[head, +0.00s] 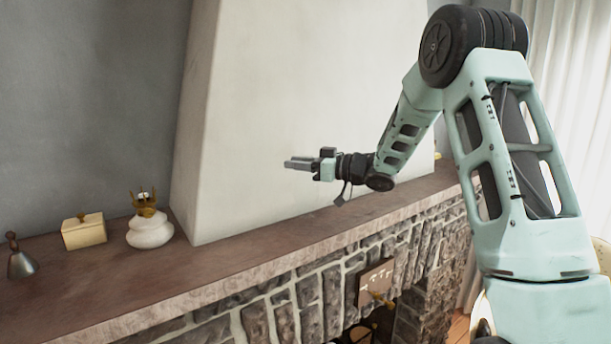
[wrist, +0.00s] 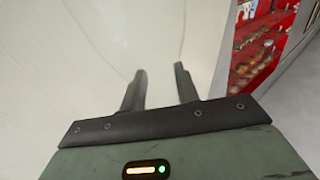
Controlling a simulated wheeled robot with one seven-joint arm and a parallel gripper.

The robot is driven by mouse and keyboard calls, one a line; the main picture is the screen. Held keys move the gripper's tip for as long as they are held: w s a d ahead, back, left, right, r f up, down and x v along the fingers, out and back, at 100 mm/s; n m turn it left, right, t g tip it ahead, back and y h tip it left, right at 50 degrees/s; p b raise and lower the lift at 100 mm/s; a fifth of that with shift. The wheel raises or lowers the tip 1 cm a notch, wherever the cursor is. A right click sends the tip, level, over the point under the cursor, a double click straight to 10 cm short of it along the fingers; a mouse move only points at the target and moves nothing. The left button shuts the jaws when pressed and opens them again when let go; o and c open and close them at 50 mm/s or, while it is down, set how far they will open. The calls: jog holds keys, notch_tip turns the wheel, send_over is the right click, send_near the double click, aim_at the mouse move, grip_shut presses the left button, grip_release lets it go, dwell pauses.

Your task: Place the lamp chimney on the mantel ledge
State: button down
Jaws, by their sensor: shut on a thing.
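The mantel ledge (head: 245,258) is a long reddish-brown slab above a stone fireplace. My gripper (head: 290,164) is held above the ledge in front of the pale chimney breast. In the wrist view my gripper's two dark fingers (wrist: 160,82) stand a little apart, shut on the lamp chimney (wrist: 150,40). The lamp chimney is clear glass and shows only as faint curved outlines beyond and between the fingers. In the head view I cannot make it out against the pale wall. It appears to be off the ledge.
A white lamp base (head: 150,232) with a brass burner stands on the ledge at left. A cream box (head: 84,232) and a grey bell (head: 21,262) stand further left. The ledge below my gripper is clear. Red shelving (wrist: 262,42) shows right in the wrist view.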

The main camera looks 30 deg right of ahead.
aim_at(299, 176)
jog(key=shift+f+p, duration=0.45)
jog(key=shift+f, duration=1.4)
jog(key=c, duration=1)
grip_release()
jog(key=shift+c, duration=0.2)
jog(key=b+v, duration=0.4)
jog(key=v, duration=0.8)
